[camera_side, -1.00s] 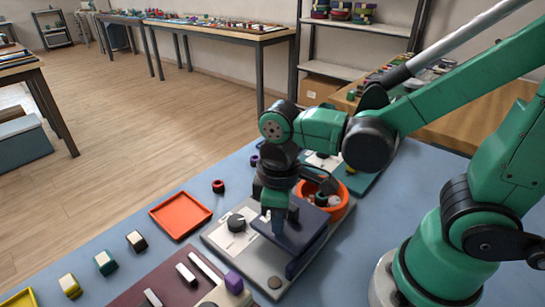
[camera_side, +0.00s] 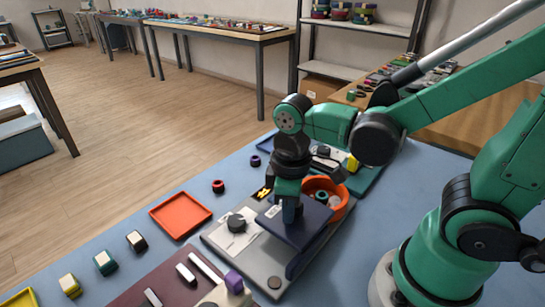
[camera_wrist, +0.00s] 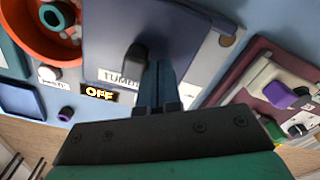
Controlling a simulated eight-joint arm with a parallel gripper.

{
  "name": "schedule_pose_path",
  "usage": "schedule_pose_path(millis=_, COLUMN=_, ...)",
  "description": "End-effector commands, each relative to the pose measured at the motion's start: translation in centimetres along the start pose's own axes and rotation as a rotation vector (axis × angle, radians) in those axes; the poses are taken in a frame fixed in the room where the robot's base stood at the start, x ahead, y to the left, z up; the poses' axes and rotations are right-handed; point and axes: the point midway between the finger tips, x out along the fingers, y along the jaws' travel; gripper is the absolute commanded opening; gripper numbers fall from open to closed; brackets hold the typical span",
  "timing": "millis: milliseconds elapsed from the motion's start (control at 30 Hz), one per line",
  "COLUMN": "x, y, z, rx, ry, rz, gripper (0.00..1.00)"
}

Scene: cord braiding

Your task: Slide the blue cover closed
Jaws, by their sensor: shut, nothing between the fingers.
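The dark blue cover (camera_side: 312,222) is a flat panel over the right part of a grey board (camera_side: 247,262). It fills the upper middle of the wrist view (camera_wrist: 195,35). My gripper (camera_side: 291,217) points down at the cover, fingers together and empty. In the wrist view the fingers (camera_wrist: 158,75) are beside a dark upright piece (camera_wrist: 135,62), which seems to be the cover's handle; I cannot tell whether they touch. A label on the cover is partly hidden by that piece and the fingers. What lies under the cover is hidden.
An orange bowl (camera_side: 342,209) with small parts stands close behind the cover. The board carries a black dial (camera_side: 236,222) and a lit OFF sign (camera_wrist: 98,93). An orange tray (camera_side: 180,216) and several small blocks lie to the left on the blue table.

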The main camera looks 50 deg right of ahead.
Motion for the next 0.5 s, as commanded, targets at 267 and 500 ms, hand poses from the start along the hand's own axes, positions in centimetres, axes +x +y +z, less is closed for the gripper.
schedule_pose_path(millis=267, x=0.0, y=0.9, z=0.5, rx=0.002, ry=-0.001, rz=0.0, gripper=0.0)
schedule_pose_path(millis=500, x=0.0, y=1.6, z=0.9, rx=0.003, ry=-0.001, rz=0.001, gripper=0.0)
